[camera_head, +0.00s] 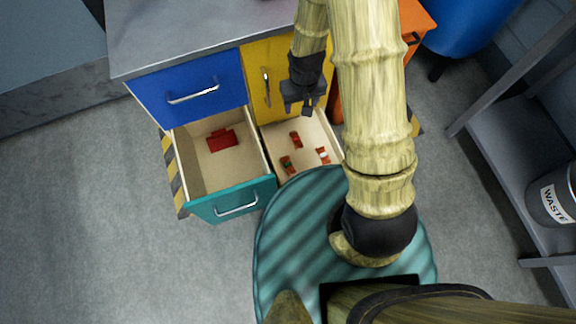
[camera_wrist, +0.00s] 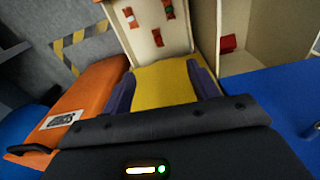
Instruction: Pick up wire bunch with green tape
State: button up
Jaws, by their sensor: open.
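The wire bunch with green tape (camera_head: 287,165) is a small red bundle with a green band. It lies in the open right drawer (camera_head: 273,140), near its left wall. My gripper (camera_head: 307,112) is open and empty. It hangs above the cabinet side of that drawer, clear of all the bunches. Its two fingers (camera_wrist: 162,75) frame the yellow front in the wrist view.
The left drawer (camera_head: 237,207) is also open, with a red object (camera_head: 221,140) inside. Drawer walls surround the bunches. The blue drawer (camera_head: 190,90) is closed beside the yellow front (camera_head: 268,65). A grey shelf with a waste bin (camera_head: 552,200) stands right.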

jog(key=a+f+b, duration=0.1)
jog(key=f+b, duration=0.5)
jog(key=f, duration=0.6)
jog(key=s+a+f+n+b, duration=0.1)
jog(key=f+b, duration=0.5)
jog(key=f, duration=0.6)
jog(key=shift+a+g, duration=0.4)
jog(key=shift+a, duration=0.4)
jog(key=shift+f, duration=0.2)
jog(key=b, duration=0.7)
send_over(288, 163)
notch_tip(288, 163, down, 12)
jog(key=shift+w+d+f, duration=0.1)
jog(key=f+b, duration=0.4)
jog(key=f, duration=0.1)
jog(key=shift+s+b, duration=0.2)
jog(key=shift+b, duration=0.2)
jog(key=c, duration=1.1)
